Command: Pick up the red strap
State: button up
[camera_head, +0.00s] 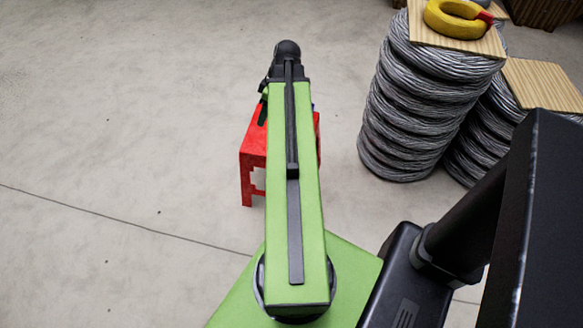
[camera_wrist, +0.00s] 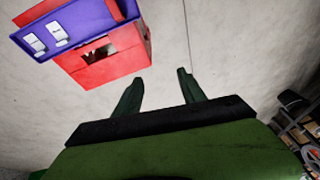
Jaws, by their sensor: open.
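A small red bar-like piece (camera_wrist: 114,9) lies against a blue-purple block with white switch-like parts (camera_wrist: 60,32) at the top left of the wrist view; I cannot tell for certain whether it is the red strap. The block is at the red stool (camera_wrist: 105,65), which also shows in the head view (camera_head: 254,147), partly hidden by my green arm. My gripper (camera_wrist: 160,78) is open, with nothing between its fingers. It is apart from the red piece, with the stool up and to the left of the fingers. In the head view my arm mostly hides the gripper.
Two stacks of grey coiled cable (camera_head: 415,105) with wooden boards on top stand to the right. A yellow ring with a red part (camera_head: 458,18) lies on the nearer board. The concrete floor on the left is clear. Shelving shows at the wrist view's right edge.

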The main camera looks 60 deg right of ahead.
jog(key=s+d+f+n+t+b, duration=0.1)
jog(key=s+d+f+b, duration=0.5)
jog(key=s+d, duration=0.5)
jog(key=shift+h, duration=0.4)
jog(key=b+x, duration=0.3)
jog(key=x, duration=0.1)
jog(key=s+a+b+x, duration=0.1)
jog(key=b+x, duration=0.2)
jog(key=x, duration=0.1)
jog(key=b+x, duration=0.3)
jog(key=x, duration=0.1)
jog(key=shift+s+a+f+b, duration=0.15)
jog(key=shift+a+f+b, duration=0.2)
jog(key=shift+f, duration=0.1)
jog(key=shift+w+f, duration=0.15)
jog(key=shift+w, duration=0.1)
jog(key=b+x, duration=0.5)
jog(key=shift+a, duration=0.1)
grip_shut()
